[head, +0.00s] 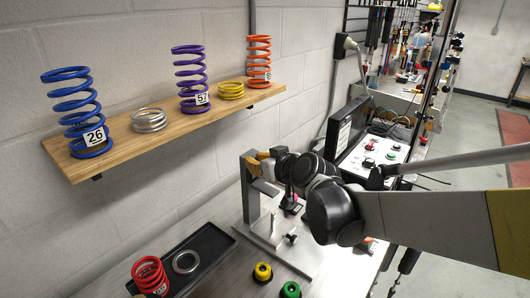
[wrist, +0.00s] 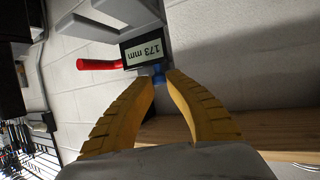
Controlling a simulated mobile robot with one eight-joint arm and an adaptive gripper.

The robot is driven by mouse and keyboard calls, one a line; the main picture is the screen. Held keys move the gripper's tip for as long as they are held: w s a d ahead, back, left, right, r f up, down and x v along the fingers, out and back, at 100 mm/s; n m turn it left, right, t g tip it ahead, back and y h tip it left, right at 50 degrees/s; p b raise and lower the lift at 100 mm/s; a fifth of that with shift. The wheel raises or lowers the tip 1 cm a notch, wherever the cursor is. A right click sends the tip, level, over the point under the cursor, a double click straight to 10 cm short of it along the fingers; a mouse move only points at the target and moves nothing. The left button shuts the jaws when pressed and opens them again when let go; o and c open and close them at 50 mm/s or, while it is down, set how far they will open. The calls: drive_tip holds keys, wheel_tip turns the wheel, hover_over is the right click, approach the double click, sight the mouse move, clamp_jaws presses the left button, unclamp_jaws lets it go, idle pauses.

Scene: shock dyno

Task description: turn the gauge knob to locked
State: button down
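The gauge display (wrist: 148,48) reads 173 mm in the wrist view, appearing turned in the picture. The small blue gauge knob (wrist: 158,74) sits at the lower edge of the display, between the tips of my gripper (wrist: 159,78). The two yellow fingers close in on it from both sides, with no clear gap showing. In the head view my gripper (head: 263,156) is at the top of the grey test stand (head: 249,200), mostly behind my own arm. The knob is hidden there, and its locked or unlocked setting cannot be read.
A red handle (wrist: 98,64) sticks out beside the display. A wooden shelf (head: 185,125) with several coloured springs hangs on the wall. A red spring (head: 149,275) and black tray (head: 197,255) lie on the bench, near yellow (head: 263,271) and green (head: 290,290) knobs. A control box (head: 372,155) stands behind.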

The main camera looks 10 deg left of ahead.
idle(0.3)
drive_tip(key=shift+s+a+m+t+h+p, duration=0.1)
drive_tip(key=shift+m+t+h+p, duration=0.1)
drive_tip(key=shift+m+t+h, duration=0.4)
drive_tip(key=shift+s+a+m+t+h+p, duration=0.15)
drive_tip(key=shift+m+t+h, duration=0.15)
drive_tip(key=shift+m+h, duration=0.5)
drive_tip(key=shift+w+m+t+h, duration=0.1)
drive_tip(key=shift+m+t+h, duration=0.3)
drive_tip(key=shift+m+h, duration=0.65)
drive_tip(key=c, duration=1.3)
unclamp_jaws()
drive_tip(key=shift+w+a, duration=0.1)
drive_tip(key=shift+w, duration=0.05)
drive_tip(key=shift+o, duration=0.2)
drive_tip(key=v, duration=1.2)
